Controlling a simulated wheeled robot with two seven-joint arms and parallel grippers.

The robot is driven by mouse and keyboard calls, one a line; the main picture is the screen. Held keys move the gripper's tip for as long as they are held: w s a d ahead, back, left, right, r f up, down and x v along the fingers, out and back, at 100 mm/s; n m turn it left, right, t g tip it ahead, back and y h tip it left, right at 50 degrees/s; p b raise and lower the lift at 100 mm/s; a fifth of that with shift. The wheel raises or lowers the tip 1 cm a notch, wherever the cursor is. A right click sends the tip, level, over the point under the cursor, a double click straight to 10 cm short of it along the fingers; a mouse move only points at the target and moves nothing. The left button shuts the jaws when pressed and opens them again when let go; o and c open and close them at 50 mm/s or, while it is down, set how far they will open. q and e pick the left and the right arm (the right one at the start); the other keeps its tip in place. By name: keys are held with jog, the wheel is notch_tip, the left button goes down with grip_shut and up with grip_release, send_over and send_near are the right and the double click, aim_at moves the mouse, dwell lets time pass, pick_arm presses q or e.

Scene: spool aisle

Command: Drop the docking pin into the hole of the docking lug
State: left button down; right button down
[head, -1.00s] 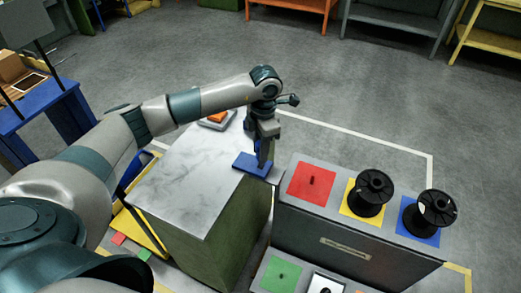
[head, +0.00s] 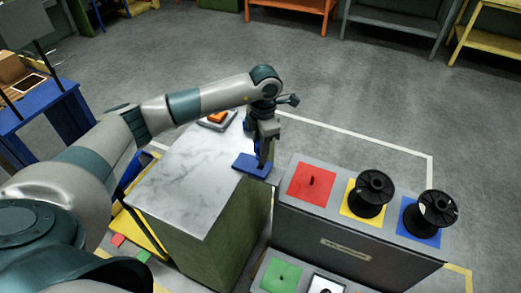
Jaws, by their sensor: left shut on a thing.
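My left gripper (head: 264,160) points straight down over a blue plate (head: 243,163) at the far right corner of the marble-topped green cabinet. The blue plate looks like the docking lug, but its hole is hidden behind the gripper. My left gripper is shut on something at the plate. This is likely the docking pin, which is too small and too covered to make out. I cannot tell whether the pin is above the hole or in it. My right gripper is not in view.
To the right, a grey stand (head: 350,229) bears a red square with a peg (head: 311,181) and two black spools (head: 372,190). A blue table (head: 50,115) stands at left.

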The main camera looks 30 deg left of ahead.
pick_arm(q)
jog(key=shift+f, duration=0.3)
jog(key=shift+f+b, duration=0.1)
jog(key=shift+b, duration=0.2)
